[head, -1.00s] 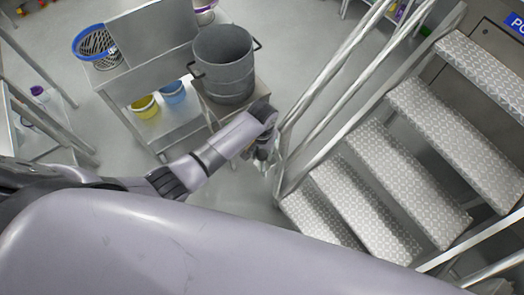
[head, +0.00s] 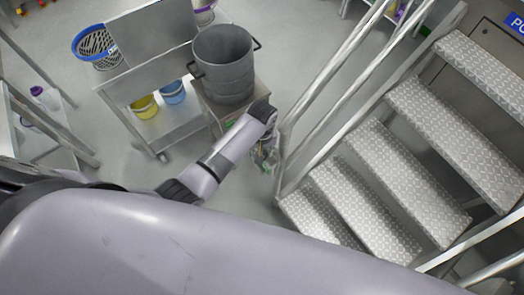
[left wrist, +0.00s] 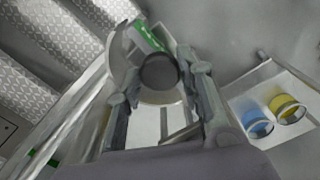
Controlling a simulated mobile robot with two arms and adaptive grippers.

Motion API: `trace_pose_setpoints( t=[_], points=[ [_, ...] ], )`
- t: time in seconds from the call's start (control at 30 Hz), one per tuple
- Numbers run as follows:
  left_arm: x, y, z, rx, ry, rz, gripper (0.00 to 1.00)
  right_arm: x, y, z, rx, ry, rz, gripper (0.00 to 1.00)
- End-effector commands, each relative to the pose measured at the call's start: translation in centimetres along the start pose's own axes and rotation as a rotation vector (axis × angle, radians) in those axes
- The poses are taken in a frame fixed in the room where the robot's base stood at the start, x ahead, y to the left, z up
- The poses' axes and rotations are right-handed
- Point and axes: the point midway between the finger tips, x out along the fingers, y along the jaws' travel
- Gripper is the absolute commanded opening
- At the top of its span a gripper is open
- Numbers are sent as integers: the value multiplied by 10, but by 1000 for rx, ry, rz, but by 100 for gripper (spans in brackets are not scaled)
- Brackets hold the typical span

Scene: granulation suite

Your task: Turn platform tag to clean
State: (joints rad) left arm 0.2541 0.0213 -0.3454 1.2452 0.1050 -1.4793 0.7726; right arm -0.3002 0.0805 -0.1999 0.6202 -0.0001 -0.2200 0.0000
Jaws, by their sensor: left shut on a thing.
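My left gripper (head: 266,152) is beside the lower end of the stair platform's handrail in the head view. In the left wrist view its fingers (left wrist: 158,78) are closed on the platform tag (left wrist: 149,37), a pale piece with a green band showing between and beyond the fingertips. A dark round part covers some of the tag, and no wording on it can be read. In the head view the tag is small and mostly hidden by the gripper. My right gripper is in neither view.
The platform stairs (head: 370,170) and metal handrail (head: 335,80) stand right of my gripper. A grey drum (head: 225,65) stands behind it, left of the rail. A steel cart (head: 180,130) holds yellow (head: 145,107) and blue (head: 172,92) buckets. Open floor lies below the cart.

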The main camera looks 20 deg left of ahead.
Motion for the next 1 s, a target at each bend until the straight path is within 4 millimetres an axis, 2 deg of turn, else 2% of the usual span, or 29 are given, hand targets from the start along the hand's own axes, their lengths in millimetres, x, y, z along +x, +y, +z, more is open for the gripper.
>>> trace_pose_setpoints(
  t=[0.27,0.3,0.6,0.87,1.0],
  points=[
    [-1,0,-1,-3,3,1,6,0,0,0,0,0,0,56],
    [-1,0,-1,-3,3,1,35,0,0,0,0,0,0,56],
    [0,0,-1,-1,1,1,55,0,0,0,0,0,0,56],
    [0,0,0,-1,0,0,55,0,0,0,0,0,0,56],
    [-7,0,-1,0,2,2,55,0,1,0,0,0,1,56]
  ],
)
